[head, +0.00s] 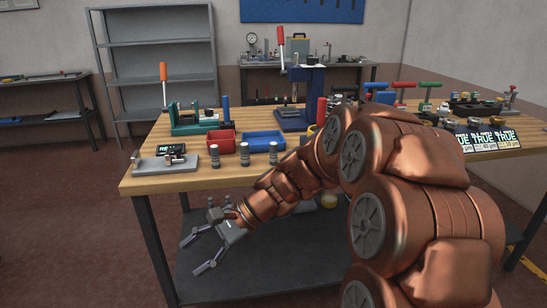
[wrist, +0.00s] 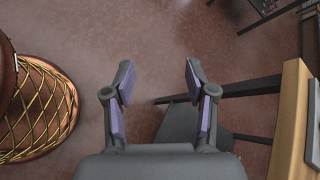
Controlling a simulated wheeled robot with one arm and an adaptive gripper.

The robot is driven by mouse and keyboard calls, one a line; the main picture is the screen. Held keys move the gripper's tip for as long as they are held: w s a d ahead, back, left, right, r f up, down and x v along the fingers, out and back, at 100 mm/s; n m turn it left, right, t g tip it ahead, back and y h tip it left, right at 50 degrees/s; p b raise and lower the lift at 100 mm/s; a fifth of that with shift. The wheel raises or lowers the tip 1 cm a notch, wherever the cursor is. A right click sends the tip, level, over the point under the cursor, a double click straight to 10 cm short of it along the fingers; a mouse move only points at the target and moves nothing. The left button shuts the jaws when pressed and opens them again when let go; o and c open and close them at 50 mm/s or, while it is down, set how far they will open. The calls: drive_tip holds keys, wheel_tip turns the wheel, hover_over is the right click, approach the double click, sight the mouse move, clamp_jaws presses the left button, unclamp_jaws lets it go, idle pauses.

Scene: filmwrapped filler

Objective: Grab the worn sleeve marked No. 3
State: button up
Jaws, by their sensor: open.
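Three small grey cylindrical sleeves stand upright in a row near the front edge of the wooden workbench in the head view: a left one (head: 214,155), a middle one (head: 245,154) and a right one (head: 273,153). Their number marks are too small to read, so I cannot tell which is No. 3. My gripper (head: 196,254) is open and empty, in front of the bench and below its top, apart from the sleeves. In the wrist view my gripper (wrist: 158,75) has its fingers spread over bare floor, and no sleeve shows there.
The wooden workbench (head: 150,184) carries a grey gauge stand (head: 166,162) at left, a red bin (head: 221,142) and a blue bin (head: 263,144) behind the sleeves. A dark lower shelf (head: 200,280) lies under it. The bench edge (wrist: 291,120) shows right in the wrist view.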

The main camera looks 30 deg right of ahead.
drive_tip(key=w+d+r+m+t+y, duration=0.1)
drive_tip(key=w+d+r+m+t, duration=0.1)
drive_tip(key=w+d+m+t, duration=0.45)
drive_tip(key=m+t+h, duration=0.5)
drive_tip(key=m+t, duration=0.2)
drive_tip(key=m, duration=0.4)
approach(273, 148)
drive_tip(key=w+f, duration=0.2)
drive_tip(key=w, duration=0.1)
drive_tip(key=shift+w+a, duration=0.2)
drive_tip(key=shift+a, duration=0.1)
drive_tip(key=shift+r+x, duration=0.2)
drive_tip(key=shift+x, duration=1)
drive_tip(key=shift+r+x, duration=0.15)
drive_tip(key=shift+x, duration=1.1)
drive_tip(key=shift+r+x, duration=0.2)
drive_tip(key=shift+x, duration=1)
drive_tip(key=shift+d, duration=0.2)
clamp_jaws()
